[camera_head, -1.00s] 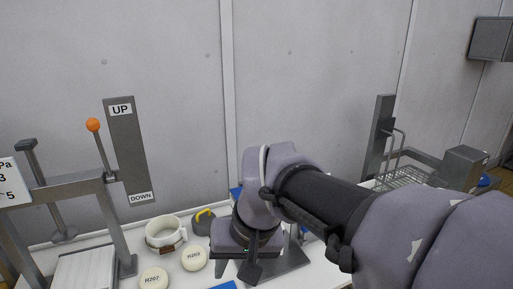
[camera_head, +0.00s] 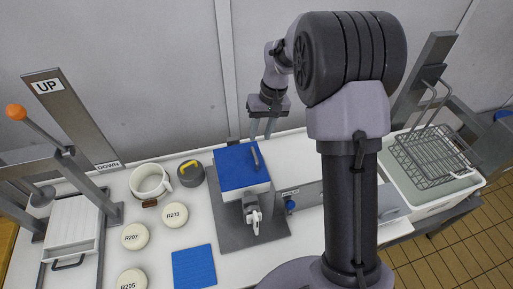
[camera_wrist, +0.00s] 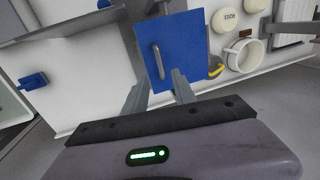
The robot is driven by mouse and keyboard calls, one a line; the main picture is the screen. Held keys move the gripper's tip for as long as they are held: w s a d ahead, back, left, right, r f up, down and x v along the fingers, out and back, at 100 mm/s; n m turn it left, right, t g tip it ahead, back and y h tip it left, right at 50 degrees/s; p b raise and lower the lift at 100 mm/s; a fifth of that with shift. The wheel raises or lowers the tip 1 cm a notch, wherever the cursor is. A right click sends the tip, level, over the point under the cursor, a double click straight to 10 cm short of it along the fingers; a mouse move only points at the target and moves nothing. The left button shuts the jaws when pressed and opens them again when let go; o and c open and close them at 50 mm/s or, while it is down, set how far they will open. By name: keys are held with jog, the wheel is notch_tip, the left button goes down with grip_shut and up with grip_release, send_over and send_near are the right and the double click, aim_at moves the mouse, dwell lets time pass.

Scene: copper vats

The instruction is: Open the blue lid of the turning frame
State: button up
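The blue lid (camera_head: 236,171) is shut, lying flat on the white box of the turning frame, which stands on a grey plate (camera_head: 276,226). A grey bar handle (camera_head: 255,155) is on the lid near its right edge. A metal clamp-like part (camera_head: 252,213) sits at the front of the box. My gripper (camera_head: 261,136) is open and empty, behind the lid's back right corner. In the wrist view the blue lid (camera_wrist: 183,40) is ahead, and the handle (camera_wrist: 158,62) lies between the lines of my two fingers (camera_wrist: 159,79). I cannot tell the gap in depth.
A white mug (camera_head: 150,181), a dark weight with yellow handle (camera_head: 191,173) and several round white labelled pieces (camera_head: 174,215) stand left. A blue mat (camera_head: 194,267) lies in front. A lever press (camera_head: 75,165) is far left, a wire basket (camera_head: 436,155) right. The wall is close behind.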

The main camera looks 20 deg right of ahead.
aim_at(256, 149)
jog(key=f, duration=0.2)
jog(key=a+f, duration=0.1)
jog(key=f, duration=0.4)
jog(key=shift+a+f+b, duration=0.25)
jog(key=shift+f+b, duration=0.1)
grip_shut()
dwell(0.9)
